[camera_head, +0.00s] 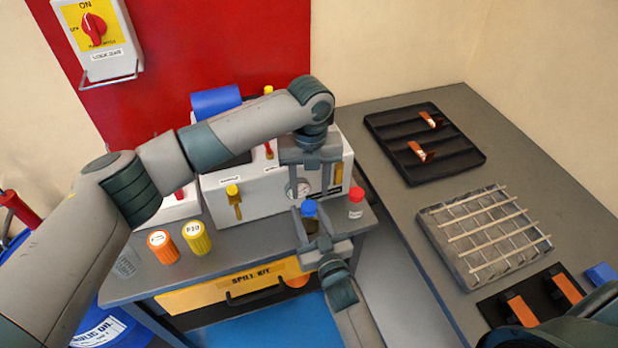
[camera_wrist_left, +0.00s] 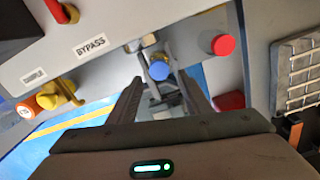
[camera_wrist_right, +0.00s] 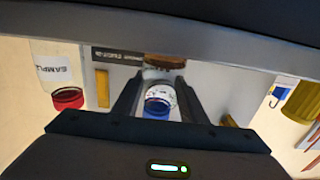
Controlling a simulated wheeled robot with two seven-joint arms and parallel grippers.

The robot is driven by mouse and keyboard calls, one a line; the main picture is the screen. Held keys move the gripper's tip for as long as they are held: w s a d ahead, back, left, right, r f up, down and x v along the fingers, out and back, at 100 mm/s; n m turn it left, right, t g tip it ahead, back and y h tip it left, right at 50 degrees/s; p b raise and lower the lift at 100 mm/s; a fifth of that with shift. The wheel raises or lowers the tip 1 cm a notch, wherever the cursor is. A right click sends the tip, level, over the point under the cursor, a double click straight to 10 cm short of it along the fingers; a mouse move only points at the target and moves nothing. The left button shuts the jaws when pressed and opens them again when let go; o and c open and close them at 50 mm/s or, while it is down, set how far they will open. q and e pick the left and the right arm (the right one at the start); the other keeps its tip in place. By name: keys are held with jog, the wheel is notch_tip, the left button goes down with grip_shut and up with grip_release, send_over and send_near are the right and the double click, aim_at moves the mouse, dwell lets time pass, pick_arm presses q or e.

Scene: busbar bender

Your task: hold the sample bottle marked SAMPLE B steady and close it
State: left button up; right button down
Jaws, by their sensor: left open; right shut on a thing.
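The held bottle's marking is unreadable.
Orange (camera_head: 163,246) and yellow (camera_head: 196,238) containers are at left. A right-hand table holds a black tray (camera_head: 395,168) and a slatted rack (camera_head: 485,235).

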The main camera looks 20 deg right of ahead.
pick_arm(q)
jog(key=n, duration=0.5)
jog(key=shift+r+n, duration=0.2)
jog(key=shift+n, duration=0.2)
jog(key=n, duration=0.5)
jog(key=shift+r+n, duration=0.15)
jog(key=shift+n, duration=0.25)
jog(key=n, duration=0.5)
jog(key=shift+r+n, duration=0.2)
jog(key=shift+n, duration=0.2)
jog(key=n, duration=0.4)
jog(key=shift+r, duration=0.15)
jog(key=n, duration=0.6)
jog(key=shift+r, duration=0.15)
jog(key=n, duration=0.5)
jog(key=shift+r+n, duration=0.2)
jog(key=shift+n, duration=0.2)
jog(key=n, duration=0.4)
jog(key=shift+r, duration=0.1)
jog(key=n, duration=0.5)
jog(key=shift+a+r+n, duration=0.1)
jog(key=shift+r+n, duration=0.1)
jog(key=shift+n, duration=0.2)
